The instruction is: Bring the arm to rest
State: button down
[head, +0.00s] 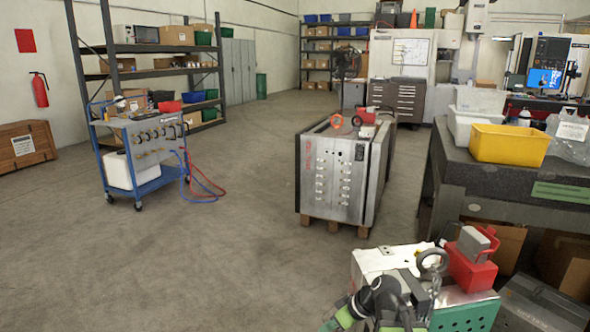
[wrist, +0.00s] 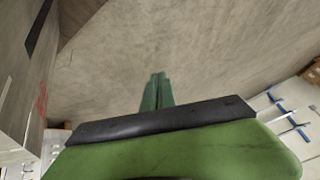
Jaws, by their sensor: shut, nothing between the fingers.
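My gripper (wrist: 157,92) shows in the wrist view as two green fingers pressed together, with nothing between them. It points out over bare concrete floor and touches nothing that I can see. In the head view my folded arm shows at the bottom edge, with a black joint and green parts. I cannot make out the fingertips there.
Steel mould bases (head: 334,180) stand on a wooden pallet mid-floor. A blue trolley (head: 143,190) with hoses is at left. A dark bench (head: 500,190) with a yellow bin (head: 509,144) is at right. Floor between trolley and mould bases is clear.

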jog(key=s+d+f+m+g+h, duration=0.3)
jog(key=s+d+f+m+h, duration=0.1)
jog(key=s+d+m+h, duration=0.3)
notch_tip(320, 180, up, 27)
jog(key=m+p, duration=0.2)
jog(key=p, duration=2.5)
jog(key=shift+w+d+p, duration=0.25)
jog(key=shift+w+p, duration=0.05)
jog(key=shift+w, duration=0.05)
jog(key=shift+r, duration=0.1)
jog(key=shift+d, duration=0.1)
